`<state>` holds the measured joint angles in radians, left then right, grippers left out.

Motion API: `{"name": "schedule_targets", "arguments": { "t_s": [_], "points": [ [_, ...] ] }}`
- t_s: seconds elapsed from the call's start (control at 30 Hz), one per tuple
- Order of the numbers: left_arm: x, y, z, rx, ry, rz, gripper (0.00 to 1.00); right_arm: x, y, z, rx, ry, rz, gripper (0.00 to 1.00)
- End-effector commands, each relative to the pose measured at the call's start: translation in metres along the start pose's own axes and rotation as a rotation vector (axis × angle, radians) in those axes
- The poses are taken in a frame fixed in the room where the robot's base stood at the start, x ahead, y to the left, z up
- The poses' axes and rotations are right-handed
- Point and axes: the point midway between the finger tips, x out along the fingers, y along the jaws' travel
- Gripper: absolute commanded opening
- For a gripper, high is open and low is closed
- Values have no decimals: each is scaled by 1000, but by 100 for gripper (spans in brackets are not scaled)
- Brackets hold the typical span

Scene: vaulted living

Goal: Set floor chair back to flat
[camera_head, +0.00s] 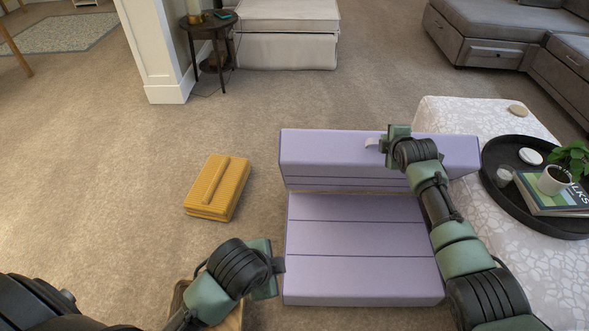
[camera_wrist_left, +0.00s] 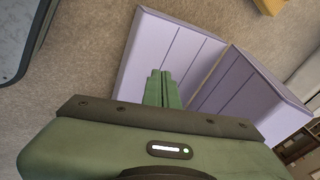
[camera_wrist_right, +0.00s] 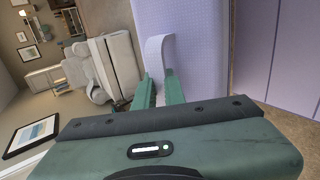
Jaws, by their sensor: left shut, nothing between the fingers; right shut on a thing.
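The lavender floor chair stands on the carpet in the head view, its seat (camera_head: 350,265) flat at the near side. Its back (camera_head: 325,152) is raised at the far side; I cannot tell the exact angle. A pale strap (camera_head: 372,146) sits at the back's top edge and shows as a loop in the right wrist view (camera_wrist_right: 158,47). My right gripper (camera_head: 384,145) is shut on this strap. My left gripper (camera_head: 281,264) is shut and empty beside the seat's left edge. The left wrist view shows the seat (camera_wrist_left: 170,42) beyond its closed fingers (camera_wrist_left: 163,88).
A yellow ribbed case (camera_head: 218,187) lies on the carpet left of the chair. A pale patterned ottoman (camera_head: 460,118) with a dark round tray (camera_head: 500,195) stands close on the right. A wooden object (camera_head: 232,319) is partly hidden below my left gripper. Carpet beyond the chair is clear.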

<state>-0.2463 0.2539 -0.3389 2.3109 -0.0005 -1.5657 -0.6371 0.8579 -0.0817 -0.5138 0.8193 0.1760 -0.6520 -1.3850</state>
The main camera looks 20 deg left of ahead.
Motion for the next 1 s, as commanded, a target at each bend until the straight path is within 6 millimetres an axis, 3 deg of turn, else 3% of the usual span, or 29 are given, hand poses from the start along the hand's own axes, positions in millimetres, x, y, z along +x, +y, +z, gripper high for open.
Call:
{"name": "schedule_targets", "arguments": {
  "t_s": [0.03, 0.2, 0.5, 0.7, 0.87, 1.0],
  "points": [
    [4, -16, -13, 160, 3, -32, 0, 0, 1, -1, 1, 2, 2, 0],
    [16, -62, -43, 700, -39, -120, 0, 0, 1, -1, 1, 2, 2, 0],
    [23, -148, -66, 1500, -266, -211, 0, 0, 0, -1, 1, 2, 1, 0],
    [22, -181, -68, 1753, -381, -208, 0, 0, 0, -1, 1, 2, 1, 0],
    [28, -190, -67, 1806, -407, -202, 0, 0, 0, -1, 1, 2, 1, 0],
    [47, -197, -65, 1805, -406, -199, 0, 0, 0, -2, 1, 2, 1, 0]
  ]
}}
